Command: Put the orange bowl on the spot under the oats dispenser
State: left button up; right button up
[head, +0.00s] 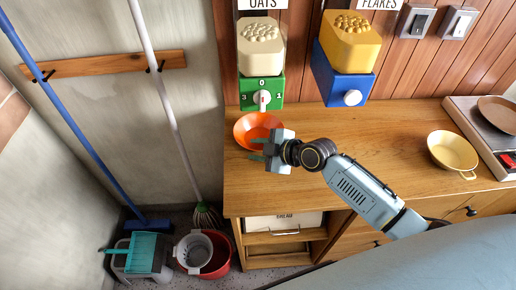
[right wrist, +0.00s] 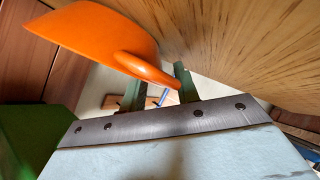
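The orange bowl (head: 255,127) sits on the wooden counter, just in front of the oats dispenser's green base (head: 262,88). The dispenser has a cream hopper (head: 261,52) and a white knob. My right gripper (head: 257,149) is at the bowl's near side, its teal fingertips apart. In the right wrist view, the bowl (right wrist: 105,32) shows close up with its handle (right wrist: 145,68) near the green fingers (right wrist: 158,88). The fingers look spread, with a gap between them, and I see no firm hold on the handle. My left gripper is not in view.
A flakes dispenser (head: 345,70) with a blue base stands to the right. A yellow bowl (head: 452,150) and a hotplate with a brown pan (head: 498,112) are farther right. The counter (head: 390,130) between is clear. Brooms and buckets stand left of the counter.

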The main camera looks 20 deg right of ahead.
jog(key=shift+r, duration=0.25)
jog(key=p+v, duration=0.1)
jog(key=v, duration=1.1)
